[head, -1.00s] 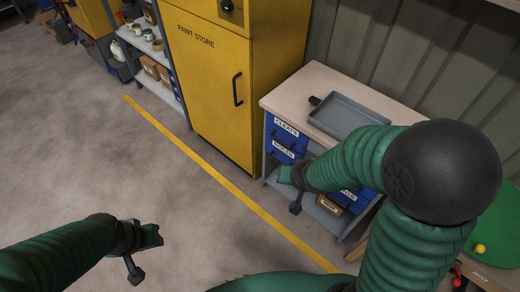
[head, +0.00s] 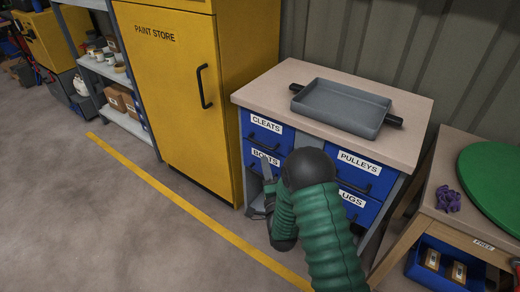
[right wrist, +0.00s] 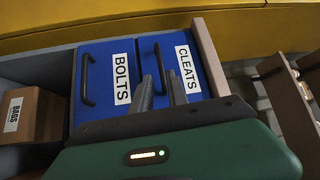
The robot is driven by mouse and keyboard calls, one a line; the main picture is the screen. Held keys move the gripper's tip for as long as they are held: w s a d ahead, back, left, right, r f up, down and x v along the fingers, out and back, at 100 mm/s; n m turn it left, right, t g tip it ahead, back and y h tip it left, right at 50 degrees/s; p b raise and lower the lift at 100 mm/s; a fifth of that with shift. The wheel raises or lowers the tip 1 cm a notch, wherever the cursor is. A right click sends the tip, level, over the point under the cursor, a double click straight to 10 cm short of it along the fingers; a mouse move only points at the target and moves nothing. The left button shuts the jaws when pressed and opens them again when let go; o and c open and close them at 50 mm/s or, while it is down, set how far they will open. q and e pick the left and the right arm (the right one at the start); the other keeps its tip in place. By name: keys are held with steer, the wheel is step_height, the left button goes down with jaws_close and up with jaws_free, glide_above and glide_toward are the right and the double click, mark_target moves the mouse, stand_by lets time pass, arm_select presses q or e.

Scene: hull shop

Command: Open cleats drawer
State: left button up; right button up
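The cleats drawer (head: 280,143) is the blue upper left drawer of the workbench, with a white label and a dark bar handle. It looks shut. In the right wrist view the cleats drawer (right wrist: 200,55) is at the right, its handle (right wrist: 160,66) running up from between the fingertips. My right gripper (right wrist: 161,88) is open, its two dark fingers apart on either side of the handle's line; I cannot tell whether they touch it. In the head view my right gripper (head: 267,170) shows partly in front of the bolts drawer, mostly hidden by my arm. My left gripper is out of view.
The bolts drawer (head: 257,157) is directly below. Drawers labelled pulleys (head: 350,177) and lugs stand to the right. A grey tray (head: 340,118) lies on the bench top (head: 420,115). A yellow paint store cabinet (head: 165,85) stands left; the floor in front is open.

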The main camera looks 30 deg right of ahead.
mark_target(260, 144)
steer(key=b+x, duration=0.2)
steer(key=x, duration=0.8)
steer(key=shift+w+d+b, duration=0.1)
steer(key=shift+w+b, duration=0.1)
steer(key=shift+b, duration=0.15)
steer(key=c, duration=0.4)
jaws_close()
steer(key=shift+s+f, duration=0.1)
steer(key=shift+f, duration=0.15)
